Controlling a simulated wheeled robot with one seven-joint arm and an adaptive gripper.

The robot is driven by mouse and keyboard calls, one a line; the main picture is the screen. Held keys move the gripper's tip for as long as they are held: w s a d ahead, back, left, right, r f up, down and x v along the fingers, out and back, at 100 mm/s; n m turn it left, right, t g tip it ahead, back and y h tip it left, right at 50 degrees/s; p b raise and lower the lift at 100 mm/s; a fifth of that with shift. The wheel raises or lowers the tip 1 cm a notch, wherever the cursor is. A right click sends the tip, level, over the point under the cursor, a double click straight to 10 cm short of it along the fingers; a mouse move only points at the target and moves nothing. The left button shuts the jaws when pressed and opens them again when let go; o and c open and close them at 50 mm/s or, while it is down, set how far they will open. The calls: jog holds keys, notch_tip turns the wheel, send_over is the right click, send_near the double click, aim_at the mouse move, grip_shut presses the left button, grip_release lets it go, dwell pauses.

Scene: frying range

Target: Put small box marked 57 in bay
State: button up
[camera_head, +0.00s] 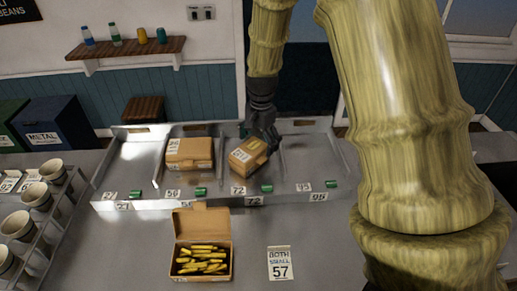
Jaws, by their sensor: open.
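A tan box (248,154) with a small white label sits askew in the bay marked 72, its label too small to read. My gripper (264,137) is open at the upper right of this box; I cannot tell whether it touches it. Another tan box (188,153) sits in the bay to its left. An open box (202,259) of yellow fries stands on the counter in front of the bays. A card (280,262) beside it reads "BOTH SMALL 57". The metal bay rack (140,204) has numbered bays with green markers along its front edge.
The leftmost bay (134,164) and the rightmost bay (308,160) look empty. A rack of cups (38,196) stands at the left. My arm covers the right side. The counter left of the fries box is clear.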

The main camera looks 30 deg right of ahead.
jog(key=shift+s+d+r+b, duration=0.1)
jog(key=shift+r+b, duration=0.35)
jog(key=shift+r, duration=1.65)
jog(key=shift+s+r+b, duration=0.1)
jog(key=shift+r+b, duration=0.35)
jog(key=shift+r, duration=1.65)
jog(key=shift+c, duration=0.2)
